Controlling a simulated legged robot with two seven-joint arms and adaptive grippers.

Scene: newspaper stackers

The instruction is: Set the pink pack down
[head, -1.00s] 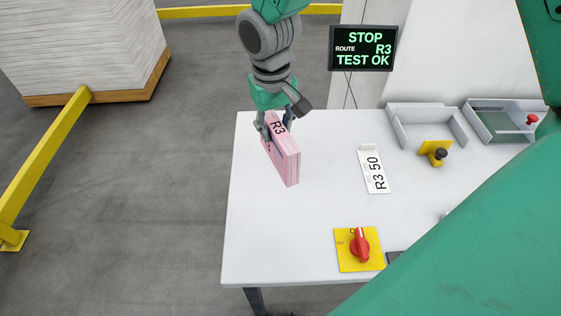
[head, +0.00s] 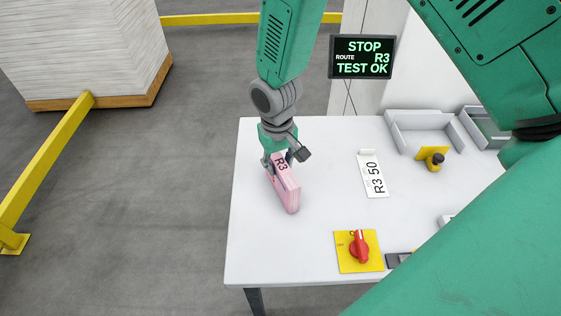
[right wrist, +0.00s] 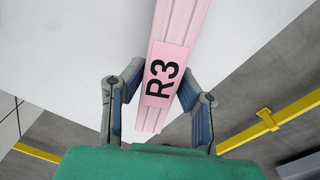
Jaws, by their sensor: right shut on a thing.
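My left gripper is not in view.
A white R3 50 card (head: 373,174) lies right of the pack. A red knob on a yellow plate (head: 358,250) is near the front edge. A grey tray (head: 425,132) and a screen (head: 362,57) are behind. Table around the pack is clear.

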